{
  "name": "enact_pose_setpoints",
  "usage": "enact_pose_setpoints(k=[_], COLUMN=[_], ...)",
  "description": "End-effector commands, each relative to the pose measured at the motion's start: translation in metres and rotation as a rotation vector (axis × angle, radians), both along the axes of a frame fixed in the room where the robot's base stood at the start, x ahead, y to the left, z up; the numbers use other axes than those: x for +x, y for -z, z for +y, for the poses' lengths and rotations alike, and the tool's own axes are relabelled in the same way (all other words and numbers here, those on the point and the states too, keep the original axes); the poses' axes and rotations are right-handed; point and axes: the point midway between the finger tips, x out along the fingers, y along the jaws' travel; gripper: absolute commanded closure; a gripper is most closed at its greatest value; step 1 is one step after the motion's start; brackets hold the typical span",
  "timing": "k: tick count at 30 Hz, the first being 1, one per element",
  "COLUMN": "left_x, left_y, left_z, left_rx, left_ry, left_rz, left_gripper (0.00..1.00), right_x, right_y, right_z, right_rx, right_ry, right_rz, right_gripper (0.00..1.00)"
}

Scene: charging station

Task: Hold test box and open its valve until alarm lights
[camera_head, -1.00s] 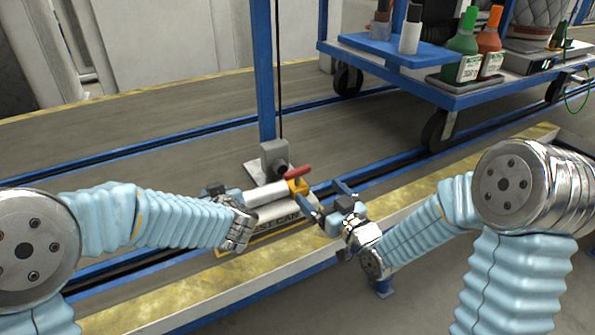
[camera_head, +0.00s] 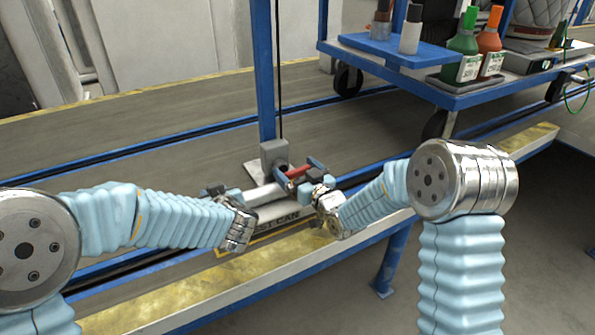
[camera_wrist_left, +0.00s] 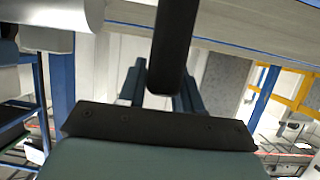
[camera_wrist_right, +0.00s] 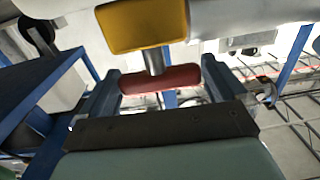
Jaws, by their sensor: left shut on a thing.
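The test box, labelled "TEST CAN" (camera_head: 282,222), lies on the station's ledge with a pale cylinder (camera_head: 265,194) along its top. Its valve has a red handle (camera_head: 298,172); the yellow valve body (camera_wrist_right: 142,25) shows in the right wrist view. My left gripper (camera_head: 212,191) is at the box's left end, shut on a dark bar-like handle (camera_wrist_left: 174,45), with its fingers partly hidden behind it. My right gripper (camera_head: 300,173) is at the valve, its fingers apart on either side of the red handle (camera_wrist_right: 160,79). I see no lit alarm.
A grey block (camera_head: 273,154) stands by the blue post (camera_head: 264,70) just behind the box. A blue cart (camera_head: 440,90) with bottles is at the back right. The yellow-edged ledge (camera_head: 160,295) runs along the front.

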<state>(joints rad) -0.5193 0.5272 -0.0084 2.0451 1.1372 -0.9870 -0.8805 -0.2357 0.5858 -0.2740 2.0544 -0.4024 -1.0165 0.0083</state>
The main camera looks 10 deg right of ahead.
Motion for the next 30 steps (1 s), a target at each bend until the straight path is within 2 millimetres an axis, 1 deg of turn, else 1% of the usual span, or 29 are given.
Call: enact_pose_setpoints(k=[1, 7, 14, 19, 23, 30], left_x=[-0.0001, 0.0000, 0.0000, 0.0000, 0.0000, -0.0001], left_y=[-0.0002, -0.0001, -0.0001, -0.0001, -0.0001, 0.0001], left_z=[-0.0002, -0.0002, -0.0001, -0.0001, -0.0002, -0.0002], left_rx=[0.000, 0.000, 0.000, 0.000, 0.000, 0.000], left_ry=[0.001, 0.001, 0.000, 0.000, 0.001, 0.001], left_rz=[0.000, 0.000, 0.000, 0.000, 0.000, 0.000], left_gripper=[1.00, 1.00, 1.00, 1.00, 1.00, 1.00], right_x=[-0.0001, -0.0003, 0.0002, 0.0007, 0.0010, 0.0017], right_y=[-0.0001, -0.0001, -0.0003, -0.0005, -0.0006, -0.0009], right_z=[-0.0001, -0.0001, -0.0007, -0.0013, -0.0021, -0.0024], right_rx=[0.000, 0.000, 0.001, 0.003, 0.002, 0.003], right_ry=[0.000, 0.000, -0.018, -0.081, -0.165, -0.378], right_rz=[0.000, 0.000, -0.002, -0.002, -0.002, -0.004], right_gripper=[0.11, 0.41, 0.41, 0.41, 0.41, 0.41])
